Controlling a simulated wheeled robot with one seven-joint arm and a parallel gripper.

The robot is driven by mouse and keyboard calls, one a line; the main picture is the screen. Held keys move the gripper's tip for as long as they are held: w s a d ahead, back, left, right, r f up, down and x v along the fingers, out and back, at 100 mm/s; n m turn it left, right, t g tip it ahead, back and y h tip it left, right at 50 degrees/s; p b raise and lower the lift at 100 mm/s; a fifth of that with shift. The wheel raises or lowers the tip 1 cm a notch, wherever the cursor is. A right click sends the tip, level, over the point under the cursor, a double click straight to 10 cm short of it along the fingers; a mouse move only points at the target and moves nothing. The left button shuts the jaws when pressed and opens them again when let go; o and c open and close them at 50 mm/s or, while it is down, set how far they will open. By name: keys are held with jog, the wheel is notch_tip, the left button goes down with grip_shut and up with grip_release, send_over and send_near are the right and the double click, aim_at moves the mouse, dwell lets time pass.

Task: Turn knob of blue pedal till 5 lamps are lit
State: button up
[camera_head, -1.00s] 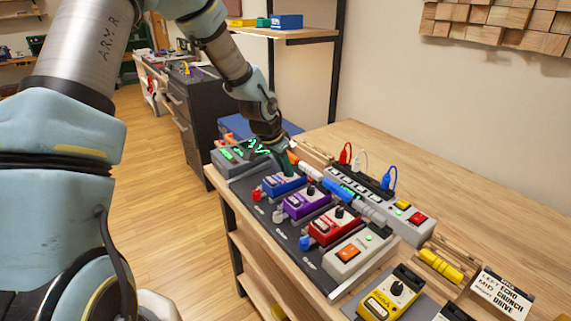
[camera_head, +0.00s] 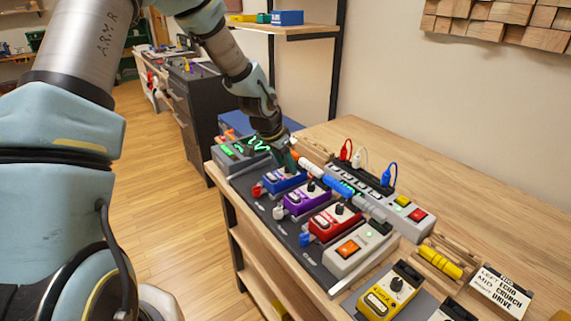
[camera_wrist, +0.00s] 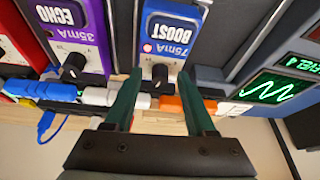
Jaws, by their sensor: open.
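The blue pedal (camera_head: 283,181) stands on the dark board at the far left of the pedal row. In the wrist view it is labelled BOOST 75mA (camera_wrist: 166,30), and its black knob (camera_wrist: 159,76) shows near its lower edge. My gripper (camera_wrist: 161,76) is open, one green finger on each side of the knob, with a gap visible on both sides. Whether the fingertips are level with the knob is unclear. In the head view my gripper (camera_head: 284,160) hides the knob. Small green lights show on the grey strip (camera_head: 350,187) behind the pedals; I cannot count those lit.
The purple ECHO pedal (camera_head: 306,198) and red pedal (camera_head: 335,221) stand to the right. Thick cables (camera_wrist: 100,97) run close behind the knobs. A box with green screens (camera_head: 236,153) is close on the left. The table's back right is clear.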

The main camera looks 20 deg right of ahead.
jog(key=b+v, duration=0.1)
jog(key=v, duration=0.9)
jog(key=shift+r, duration=0.4)
jog(key=shift+a, duration=0.1)
jog(key=s+a+n+y, duration=0.1)
jog(key=s+a+n, duration=0.2)
jog(key=a, duration=0.8)
jog(key=s+a+n+y, duration=0.1)
jog(key=s+a+n, duration=0.2)
jog(key=a+n, duration=0.3)
jog(key=s+a+n+y, duration=0.2)
jog(key=s+a+n, duration=0.1)
jog(key=a, duration=1.2)
jog(key=shift+s+a+f+n, duration=0.2)
jog(key=shift+a+f+n, duration=0.15)
jog(key=shift+n, duration=0.45)
jog(key=shift+d, duration=0.1)
jog(key=shift+c, duration=0.4)
